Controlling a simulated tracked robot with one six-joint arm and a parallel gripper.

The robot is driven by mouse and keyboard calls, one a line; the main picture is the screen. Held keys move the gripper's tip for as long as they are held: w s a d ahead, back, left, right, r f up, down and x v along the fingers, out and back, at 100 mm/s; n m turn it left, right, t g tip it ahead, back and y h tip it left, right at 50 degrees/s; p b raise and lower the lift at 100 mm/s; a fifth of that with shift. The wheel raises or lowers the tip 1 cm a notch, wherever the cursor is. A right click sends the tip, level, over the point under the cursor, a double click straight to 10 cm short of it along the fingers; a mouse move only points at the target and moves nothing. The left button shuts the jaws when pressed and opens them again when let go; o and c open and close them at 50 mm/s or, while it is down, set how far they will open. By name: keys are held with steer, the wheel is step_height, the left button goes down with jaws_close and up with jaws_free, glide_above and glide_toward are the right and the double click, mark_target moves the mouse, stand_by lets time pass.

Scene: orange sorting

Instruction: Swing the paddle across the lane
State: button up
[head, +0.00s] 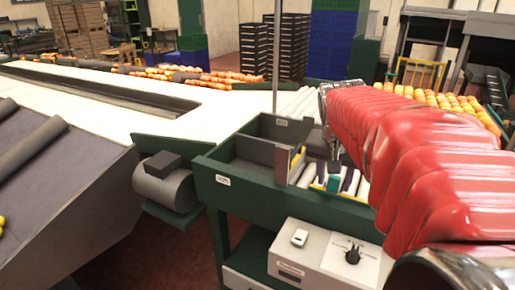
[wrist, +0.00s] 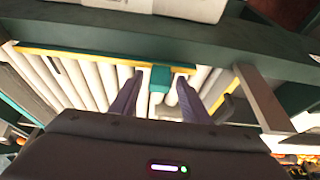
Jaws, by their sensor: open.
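The paddle is a long bar with a yellow edge (wrist: 85,55) and a teal grip block (wrist: 160,78), lying over the white rollers of the lane (wrist: 85,80). In the head view its teal grip (head: 333,183) shows low between my fingers, beside the yellow edge. My gripper (wrist: 160,79) is open, with one dark finger on each side of the teal grip. Gaps show between the fingers and the grip, and I see no contact. In the head view my red-sleeved arm hides the right part of the lane and much of the paddle.
A dark open bin (head: 255,150) with dividers stands left of the rollers. A control box (head: 325,252) with a black knob is on the green frame's front. A thin metal post (head: 277,55) rises behind the bin. Oranges (head: 455,103) lie at the right back.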

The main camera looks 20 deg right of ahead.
steer(key=shift+c, duration=0.5)
jaws_close()
steer(key=shift+d, duration=0.2)
steer(key=shift+a, duration=0.1)
